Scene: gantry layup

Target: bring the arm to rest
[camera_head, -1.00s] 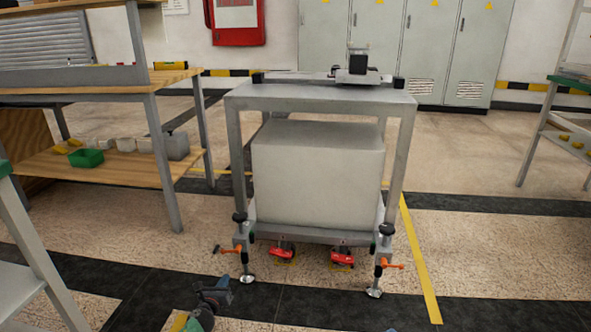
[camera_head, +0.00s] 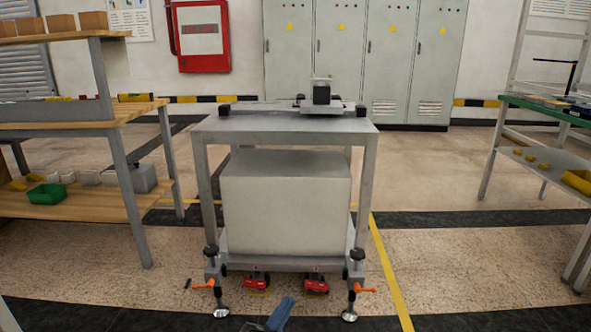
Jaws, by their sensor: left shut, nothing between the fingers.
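My left gripper (camera_head: 280,313) shows only as a small blue-grey piece at the bottom edge, left of the middle. It is shut and empty. It is in front of the grey gantry table (camera_head: 285,124), low near the floor in the picture, and appears apart from it. Most of my left arm is below the picture. My right gripper is out of view.
Under the gantry table is a large pale box (camera_head: 285,205). Its feet carry orange handles (camera_head: 366,290) and red casters (camera_head: 316,284). A wooden workbench (camera_head: 75,112) stands left, a green-topped rack (camera_head: 545,108) right. Floor between table and rack is clear.

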